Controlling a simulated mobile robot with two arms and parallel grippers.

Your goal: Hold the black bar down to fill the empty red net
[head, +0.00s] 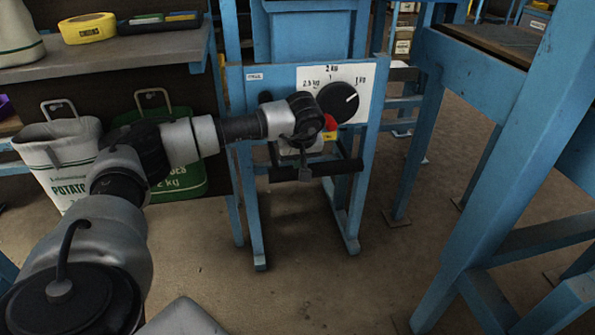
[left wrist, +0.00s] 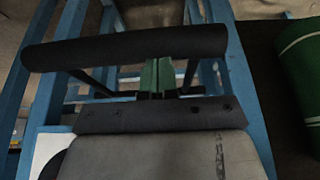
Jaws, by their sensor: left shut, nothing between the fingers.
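The black bar (head: 345,167) runs across the front of a blue stand (head: 245,180), below its dial. In the left wrist view the bar (left wrist: 120,46) crosses in front of the fingers. My left gripper (head: 305,174) is at the bar in the head view; its fingers (left wrist: 163,62) are shut and empty, with the tips at or very near the bar. I cannot tell whether they press on it. A small red patch (head: 330,122) with a yellow piece (head: 330,136) shows beside my wrist; my arm hides the rest, and I cannot tell whether it is the net.
The dial (head: 338,102) points towards 1 kg. A white potato sack (head: 45,160) and a green sack (head: 190,170) stand at left, below a shelf (head: 130,48) with a yellow tape roll (head: 87,28). A blue table frame (head: 500,150) stands at right. Floor between is clear.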

